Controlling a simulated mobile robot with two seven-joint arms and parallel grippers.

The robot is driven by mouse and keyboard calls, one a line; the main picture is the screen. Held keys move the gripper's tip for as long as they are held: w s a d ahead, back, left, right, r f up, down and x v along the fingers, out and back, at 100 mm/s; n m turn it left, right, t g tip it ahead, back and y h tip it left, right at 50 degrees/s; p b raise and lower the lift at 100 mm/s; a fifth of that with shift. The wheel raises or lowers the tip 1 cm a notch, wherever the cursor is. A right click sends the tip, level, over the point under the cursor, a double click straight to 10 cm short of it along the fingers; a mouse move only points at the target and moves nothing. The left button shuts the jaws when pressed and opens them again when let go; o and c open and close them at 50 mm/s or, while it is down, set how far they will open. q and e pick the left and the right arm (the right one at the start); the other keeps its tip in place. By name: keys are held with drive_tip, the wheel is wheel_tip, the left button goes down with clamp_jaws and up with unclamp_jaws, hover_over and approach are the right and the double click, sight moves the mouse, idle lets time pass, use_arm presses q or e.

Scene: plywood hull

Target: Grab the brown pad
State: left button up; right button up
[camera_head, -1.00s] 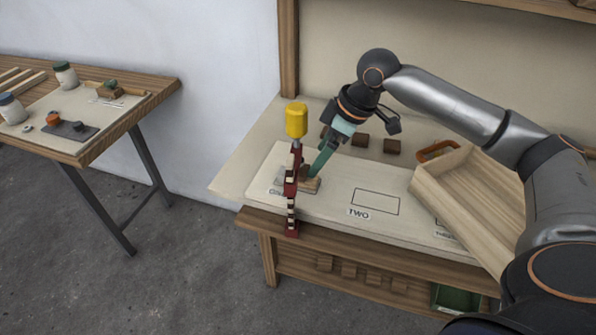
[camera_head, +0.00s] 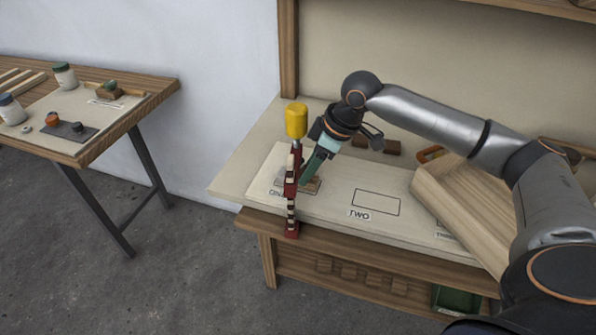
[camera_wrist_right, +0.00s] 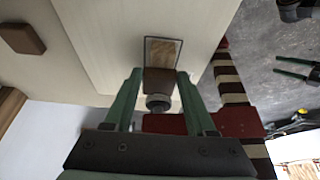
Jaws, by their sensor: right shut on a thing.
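The brown pad (camera_wrist_right: 165,48) lies on the pale board, inside a dark outlined rectangle. It has a flat wood-grained base, a darker brown upright part and a round grey knob, seen in the right wrist view. In the head view only a bit of the pad (camera_head: 313,187) shows beside my fingers. My right gripper (camera_wrist_right: 159,76) has its green fingers on both sides of the darker part and is shut on it. In the head view my right gripper (camera_head: 307,180) points down at the board's left end.
A red clamp (camera_head: 291,190) with a yellow handle (camera_head: 296,121) stands at the board's front edge, close to my right gripper. Brown blocks (camera_head: 392,147) lie behind. The outlined area marked TWO (camera_head: 376,201) is empty.

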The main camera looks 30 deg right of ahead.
drive_tip(key=c, duration=0.6)
drive_tip(key=shift+r, duration=0.1)
drive_tip(key=shift+c, duration=0.2)
